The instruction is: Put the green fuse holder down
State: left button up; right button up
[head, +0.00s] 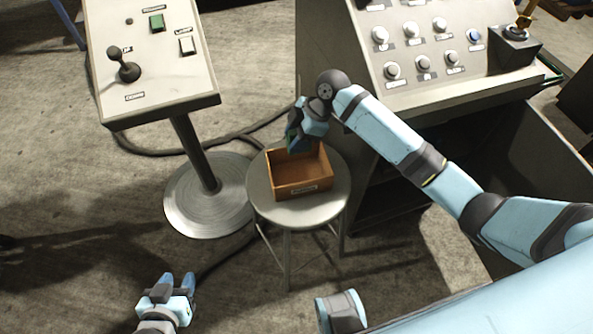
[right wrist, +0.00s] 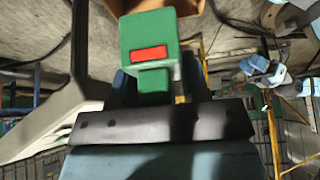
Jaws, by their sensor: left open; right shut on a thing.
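The green fuse holder (right wrist: 150,38) is a green block with a red patch. In the right wrist view it stands between the fingers of my right gripper (right wrist: 150,88), which is shut on it. In the head view my right gripper (head: 298,143) is at the back left part of an open wooden box (head: 302,189) and mostly hides the fuse holder. I cannot tell whether the fuse holder touches the box. My left gripper (head: 180,281) is open and empty, low in the head view, away from the box.
The box stands on a round grey stool (head: 265,207). A pedestal panel (head: 165,90) with a joystick and buttons is at the left. A large console (head: 430,95) with knobs stands behind at the right. Dark cables run over the floor.

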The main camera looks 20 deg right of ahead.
notch_tip(320, 180, down, 8)
jog(key=shift+f+b, duration=0.25)
jog(key=shift+b, duration=0.35)
jog(key=shift+f, duration=0.6)
pick_arm(q)
jog(key=shift+w+f+b, duration=0.15)
jog(key=shift+f+b, duration=0.15)
jog(key=shift+b, duration=0.1)
pick_arm(e)
jog(key=shift+f, duration=2.1)
jog(key=o, duration=1)
jog(key=shift+f, duration=0.15)
jog(key=shift+c, duration=0.2)
